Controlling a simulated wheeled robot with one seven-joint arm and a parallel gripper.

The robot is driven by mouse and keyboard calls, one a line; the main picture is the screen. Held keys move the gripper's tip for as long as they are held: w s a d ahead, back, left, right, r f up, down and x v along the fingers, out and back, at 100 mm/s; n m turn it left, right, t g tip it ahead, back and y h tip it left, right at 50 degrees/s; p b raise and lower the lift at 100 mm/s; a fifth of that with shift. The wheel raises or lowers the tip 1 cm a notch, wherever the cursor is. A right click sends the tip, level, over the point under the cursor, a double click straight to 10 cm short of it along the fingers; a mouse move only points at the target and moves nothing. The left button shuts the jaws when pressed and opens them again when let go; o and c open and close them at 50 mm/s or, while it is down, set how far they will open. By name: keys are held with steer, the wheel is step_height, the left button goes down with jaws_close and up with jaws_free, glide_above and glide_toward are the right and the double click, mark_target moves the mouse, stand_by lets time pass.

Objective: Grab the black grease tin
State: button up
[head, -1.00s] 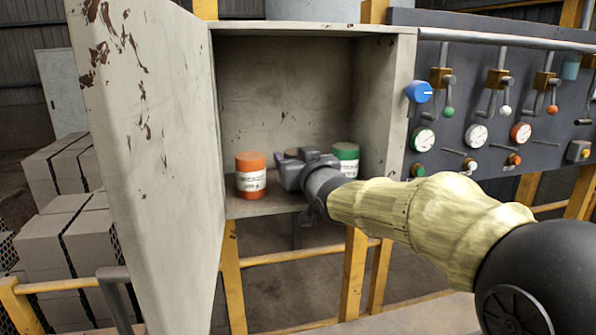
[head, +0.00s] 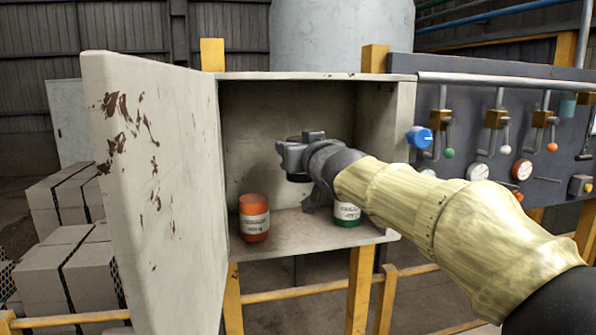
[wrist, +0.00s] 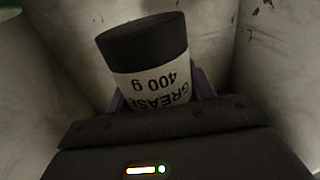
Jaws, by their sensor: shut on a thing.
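The black grease tin (wrist: 150,75) fills the middle of the wrist view. It has a black lid and a white label reading "GREASE 400 g", upside down in that view. My gripper (head: 291,157) is inside the open cabinet, raised above the shelf, and shut on the tin. Purple finger parts show on both sides of the tin in the wrist view. In the head view the tin is mostly hidden behind my gripper.
An orange tin (head: 254,217) stands on the cabinet shelf (head: 290,235) at left. A green tin (head: 347,214) stands at right, partly behind my arm. The cabinet door (head: 160,190) is open to the left. A control panel (head: 500,150) with levers and gauges is at right.

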step_height(320, 180, up, 6)
steer(key=shift+r+p, duration=0.25)
steer(key=shift+p, duration=1)
steer(key=shift+f, duration=0.1)
